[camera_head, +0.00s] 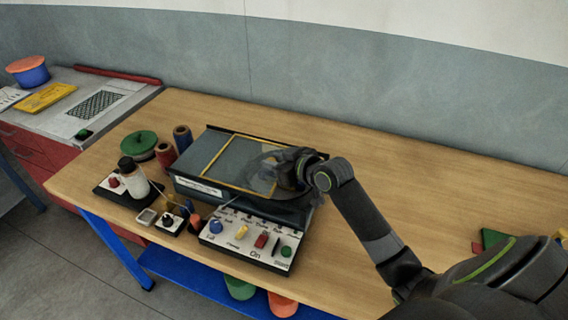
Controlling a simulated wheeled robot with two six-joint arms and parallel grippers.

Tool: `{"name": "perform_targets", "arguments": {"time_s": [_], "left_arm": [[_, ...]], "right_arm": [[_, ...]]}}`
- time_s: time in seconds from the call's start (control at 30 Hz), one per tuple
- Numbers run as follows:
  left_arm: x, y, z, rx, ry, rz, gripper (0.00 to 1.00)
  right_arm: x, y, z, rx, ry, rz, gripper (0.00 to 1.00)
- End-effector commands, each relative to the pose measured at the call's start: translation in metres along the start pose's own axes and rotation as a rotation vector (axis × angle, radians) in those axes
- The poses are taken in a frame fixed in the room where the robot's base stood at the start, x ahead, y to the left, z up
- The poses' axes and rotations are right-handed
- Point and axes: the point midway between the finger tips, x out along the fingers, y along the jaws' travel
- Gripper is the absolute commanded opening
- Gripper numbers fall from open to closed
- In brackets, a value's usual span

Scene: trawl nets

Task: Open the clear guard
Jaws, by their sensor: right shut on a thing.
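The clear guard (229,158), edged in yellow, is on top of a dark grey box-shaped machine (190,187) on the wooden table. It looks flat or nearly flat; I cannot tell whether it is raised at all. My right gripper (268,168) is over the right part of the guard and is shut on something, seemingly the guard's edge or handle. The fingers and wrist hide the contact and the guard's right side. My left gripper is not in view.
A control panel (235,243) with coloured knobs stands in front of the machine. Left of it are a white bottle (131,177), thread spools (183,137) and a green round lid (139,144).

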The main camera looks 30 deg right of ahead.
Motion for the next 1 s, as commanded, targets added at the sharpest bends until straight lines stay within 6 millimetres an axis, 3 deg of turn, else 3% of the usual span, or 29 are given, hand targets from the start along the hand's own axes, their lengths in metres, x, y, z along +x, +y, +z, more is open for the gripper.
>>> {"name": "perform_targets", "arguments": {"time_s": [0.17,0.2,0.37,0.77,1.0], "left_arm": [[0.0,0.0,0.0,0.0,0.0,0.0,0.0],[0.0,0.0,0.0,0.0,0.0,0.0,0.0],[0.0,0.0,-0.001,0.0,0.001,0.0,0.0],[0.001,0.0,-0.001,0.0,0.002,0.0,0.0],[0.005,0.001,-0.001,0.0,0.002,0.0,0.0]], "right_arm": [[0.0,0.0,0.0,-0.001,-0.001,0.001,0.0],[-0.001,0.0,0.0,-0.001,-0.001,0.001,0.27],[-0.001,0.0,0.0,-0.001,0.0,0.0,0.46],[-0.008,0.001,0.001,-0.002,0.0,0.001,0.46],[-0.045,0.001,0.002,-0.006,-0.001,0.002,0.46]]}}
